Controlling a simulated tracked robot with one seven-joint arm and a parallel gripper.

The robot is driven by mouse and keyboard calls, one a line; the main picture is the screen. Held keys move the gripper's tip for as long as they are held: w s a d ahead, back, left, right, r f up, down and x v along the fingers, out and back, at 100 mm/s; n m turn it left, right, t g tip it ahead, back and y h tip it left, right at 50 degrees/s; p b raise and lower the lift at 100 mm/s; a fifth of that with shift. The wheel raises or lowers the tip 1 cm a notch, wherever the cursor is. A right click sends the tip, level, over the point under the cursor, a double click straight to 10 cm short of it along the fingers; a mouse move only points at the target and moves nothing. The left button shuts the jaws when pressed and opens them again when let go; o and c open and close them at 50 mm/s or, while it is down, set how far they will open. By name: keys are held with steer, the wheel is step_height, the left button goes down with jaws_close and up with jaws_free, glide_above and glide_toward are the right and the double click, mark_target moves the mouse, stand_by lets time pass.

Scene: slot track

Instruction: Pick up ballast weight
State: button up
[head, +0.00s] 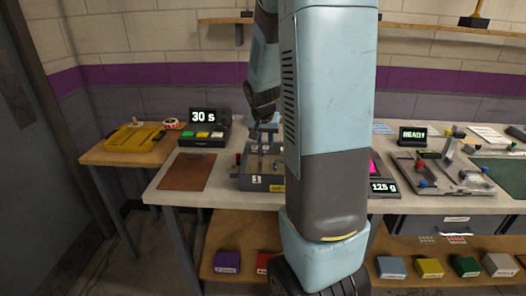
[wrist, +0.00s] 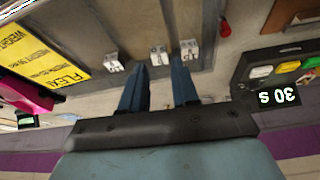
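My gripper (wrist: 159,70) is open, with its two dark blue fingers apart and nothing clearly held between them. In the head view my gripper (head: 265,122) hangs over a grey fixture (head: 256,183) on the bench, which has a white "3" tag and a yellow label. In the wrist view several small white numbered blocks or tags (wrist: 158,55) lie just beyond the fingertips, along the grey surface. A yellow weight label (wrist: 42,55) shows at the left. I cannot tell which thing is the ballast weight. My arm hides part of the fixture in the head view.
A timer box (head: 206,126) reading "30 s" and a brown board (head: 188,171) are left of the fixture. A "125 g" display (head: 383,187) and a metal jig (head: 455,170) are to the right. A yellow tray (head: 135,138) sits on the side table. Coloured boxes stand on the lower shelf.

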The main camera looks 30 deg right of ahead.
mark_target(265, 148)
steer(key=shift+x, duration=1.8)
steer(key=shift+a, duration=0.1)
steer(key=shift+c, duration=0.4)
jaws_close()
